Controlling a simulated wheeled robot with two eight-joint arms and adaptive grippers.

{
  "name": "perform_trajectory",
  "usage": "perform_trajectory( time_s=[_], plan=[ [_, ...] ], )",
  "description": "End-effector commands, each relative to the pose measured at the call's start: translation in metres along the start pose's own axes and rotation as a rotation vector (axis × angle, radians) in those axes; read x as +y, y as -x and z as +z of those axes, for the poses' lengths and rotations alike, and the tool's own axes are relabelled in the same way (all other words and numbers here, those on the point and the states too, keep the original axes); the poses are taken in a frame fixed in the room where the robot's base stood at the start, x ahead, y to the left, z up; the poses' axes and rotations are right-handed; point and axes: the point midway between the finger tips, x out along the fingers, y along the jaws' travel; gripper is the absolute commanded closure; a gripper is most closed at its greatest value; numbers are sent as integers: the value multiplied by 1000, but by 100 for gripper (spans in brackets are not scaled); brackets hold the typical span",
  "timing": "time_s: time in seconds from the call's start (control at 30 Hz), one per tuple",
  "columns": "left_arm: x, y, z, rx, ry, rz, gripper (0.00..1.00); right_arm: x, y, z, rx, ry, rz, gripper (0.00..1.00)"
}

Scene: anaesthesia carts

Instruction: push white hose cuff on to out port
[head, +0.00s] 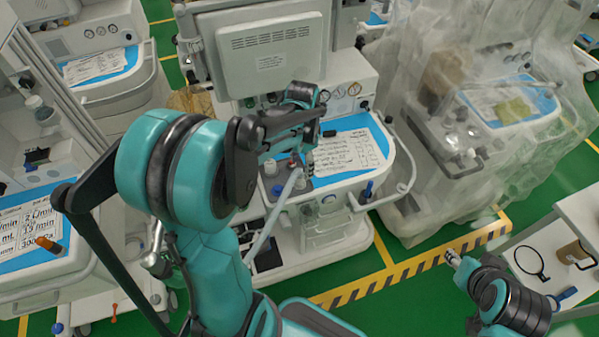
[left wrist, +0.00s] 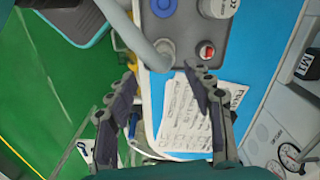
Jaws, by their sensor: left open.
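The pale hose (head: 272,215) rises from the lower left to a grey port block (head: 318,184) on the middle cart, just below my left gripper (head: 303,140). In the left wrist view the hose's cuff end (left wrist: 160,52) meets the port block (left wrist: 186,30); I cannot tell whether it is seated or which port lies under it. My left gripper (left wrist: 160,76) is open there, its fingers apart and the cuff just beyond their tips, not gripped. My right gripper (head: 453,258) is at the lower right, away from the cart; its jaws are too small to read.
A blue cap (left wrist: 163,6), a white knob (left wrist: 214,7) and a red button (left wrist: 206,51) sit close around the cuff. A printed sheet (head: 347,153) lies on the blue worktop. A plastic-covered cart (head: 420,180) stands right; green floor (head: 355,262) is free in front.

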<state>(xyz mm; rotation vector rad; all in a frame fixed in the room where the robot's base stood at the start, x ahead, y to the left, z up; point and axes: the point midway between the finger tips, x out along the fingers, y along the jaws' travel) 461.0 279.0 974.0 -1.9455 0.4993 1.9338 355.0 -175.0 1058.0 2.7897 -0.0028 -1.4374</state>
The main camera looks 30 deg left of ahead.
Motion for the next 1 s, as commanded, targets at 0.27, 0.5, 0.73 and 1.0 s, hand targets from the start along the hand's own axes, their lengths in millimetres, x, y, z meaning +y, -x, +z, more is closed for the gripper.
perform_trajectory(
  time_s=[0.27, 0.5, 0.73, 1.0],
  plan=[
    [-3, -31, 0, -6, -7, 6, 48, 0, -9, 7, 0, 0, 0, 60],
    [-9, -62, 0, -6, -6, 5, 48, 0, -22, 16, 0, 0, 0, 60],
    [-9, -80, 0, -5, -7, 5, 48, 0, -27, 20, 0, 0, 0, 60],
    [-9, -79, 0, -5, -6, 5, 82, 0, -26, 19, 0, 0, 0, 60]
  ],
)
